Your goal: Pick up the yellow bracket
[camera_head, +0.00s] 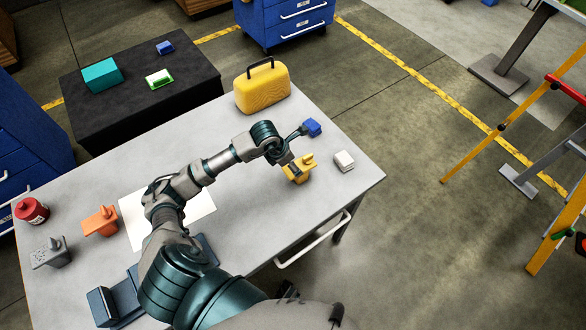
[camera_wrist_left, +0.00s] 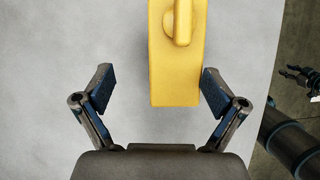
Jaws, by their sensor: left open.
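The yellow bracket (camera_head: 302,172) stands near the right end of the grey table (camera_head: 262,215). It has a rounded raised knob on top. In the left wrist view the yellow bracket (camera_wrist_left: 178,75) comes in from the top, its near end between the spread fingers. My left gripper (camera_head: 296,150) is open and empty over the bracket; it also shows in the left wrist view (camera_wrist_left: 157,92). The right finger looks close to the bracket, and a wider gap is on the left. Contact cannot be told. A dark gripper-like part (camera_wrist_left: 302,80) at the right edge may be my right gripper.
A white block (camera_head: 344,161) and a small blue object (camera_head: 312,127) are near the bracket. A yellow case (camera_head: 262,92) stands at the back edge. An orange bracket (camera_head: 100,221), grey bracket (camera_head: 50,254) and red can (camera_head: 32,210) are at left.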

